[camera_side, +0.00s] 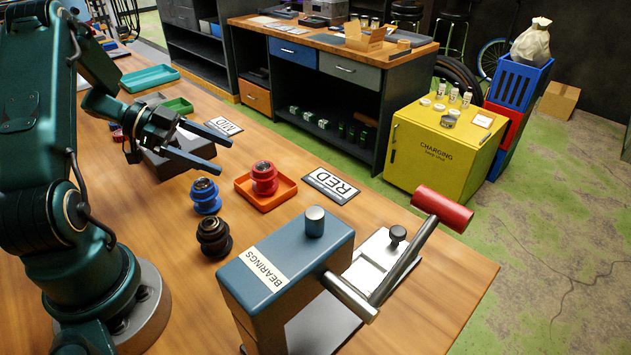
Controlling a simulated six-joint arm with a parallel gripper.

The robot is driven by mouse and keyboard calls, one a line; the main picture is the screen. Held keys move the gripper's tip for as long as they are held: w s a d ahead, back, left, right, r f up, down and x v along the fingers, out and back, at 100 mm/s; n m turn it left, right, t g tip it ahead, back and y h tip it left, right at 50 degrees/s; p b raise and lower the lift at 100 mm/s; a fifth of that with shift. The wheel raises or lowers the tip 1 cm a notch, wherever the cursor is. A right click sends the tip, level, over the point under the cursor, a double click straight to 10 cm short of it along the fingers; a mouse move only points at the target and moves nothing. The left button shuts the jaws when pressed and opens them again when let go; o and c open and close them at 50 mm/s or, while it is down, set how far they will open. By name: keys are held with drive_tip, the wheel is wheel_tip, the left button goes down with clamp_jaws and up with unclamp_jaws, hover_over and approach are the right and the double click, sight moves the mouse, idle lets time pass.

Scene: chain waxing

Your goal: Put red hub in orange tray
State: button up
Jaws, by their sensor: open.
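The red hub (264,178) stands upright in the orange tray (284,195), towards the tray's back left as seen here. My gripper (225,156) is open and empty. Its two dark fingers point right, above the table and to the left of the orange tray, apart from the red hub.
A blue hub (205,196) and a black hub (214,238) stand left of the tray. The blue bearings press (285,262) with its red-handled lever fills the front. A RED sign (331,185) lies right of the tray. A green tray (179,106) and teal tray (150,78) sit farther back.

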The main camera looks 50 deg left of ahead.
drive_tip(key=w+a+r+n+t+y, duration=0.15)
drive_tip(key=w+r+t+y, duration=0.25)
drive_tip(key=w+r+y, duration=0.5)
wheel_tip(320, 180, up, 8)
drive_tip(key=w+d+f+n+y, duration=0.1)
drive_tip(key=d+n+y, duration=0.1)
drive_tip(key=n+y, duration=0.2)
drive_tip(key=s+d+f+n+g+h, duration=0.1)
drive_tip(key=s+d+f+g+h, duration=0.1)
drive_tip(key=s+d, duration=0.6)
drive_tip(key=s+d+f+n+g+h, duration=0.2)
drive_tip(key=s+d+f+g, duration=0.3)
drive_tip(key=s+d, duration=0.4)
drive_tip(key=s, duration=0.3)
drive_tip(key=shift+n, duration=0.25)
